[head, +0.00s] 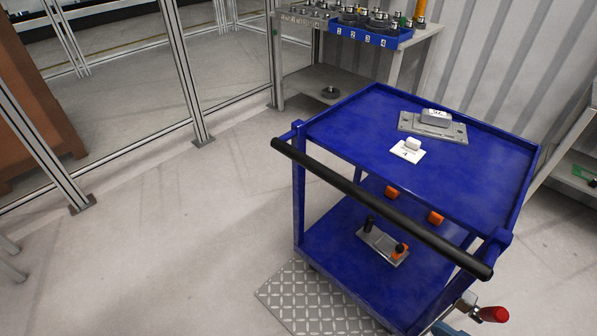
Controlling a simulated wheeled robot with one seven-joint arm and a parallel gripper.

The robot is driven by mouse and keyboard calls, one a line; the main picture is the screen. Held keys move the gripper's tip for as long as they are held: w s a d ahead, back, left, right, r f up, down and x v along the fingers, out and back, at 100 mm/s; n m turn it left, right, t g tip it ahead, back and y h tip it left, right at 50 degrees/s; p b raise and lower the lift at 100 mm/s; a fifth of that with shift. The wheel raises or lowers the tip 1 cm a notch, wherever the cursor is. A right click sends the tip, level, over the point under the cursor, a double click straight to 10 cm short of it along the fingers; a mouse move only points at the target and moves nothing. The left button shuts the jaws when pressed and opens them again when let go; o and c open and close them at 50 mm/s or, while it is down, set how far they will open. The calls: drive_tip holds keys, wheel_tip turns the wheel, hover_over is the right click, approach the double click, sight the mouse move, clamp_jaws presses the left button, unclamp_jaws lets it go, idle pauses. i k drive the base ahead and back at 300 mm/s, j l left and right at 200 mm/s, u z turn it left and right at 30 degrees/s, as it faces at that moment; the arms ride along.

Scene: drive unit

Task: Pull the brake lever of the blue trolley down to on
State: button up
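The blue trolley (350,135) stands right of centre, with a black push bar (375,205) along its near side. A lever with a red grip (493,314) and metal fittings (467,303) shows low at the trolley's near right corner, by the bottom edge of the head view. The grip lies roughly level, pointing right. I cannot tell for certain that it is the brake lever, and its lower mounting is cut off by the frame. My gripper is not in view.
The trolley's top holds a grey fixture plate (450,132) and a white labelled piece (407,153). Its lower shelf holds a small metal plate (380,247) and orange blocks (391,192). A chequered floor plate (300,296) lies beneath. The floor at left (150,240) is clear, up to the fence (188,75).

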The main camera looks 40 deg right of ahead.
sight(498, 315)
drive_tip(key=k+l+u, duration=0.6)
drive_tip(key=k, duration=0.3)
drive_tip(key=j, duration=0.1)
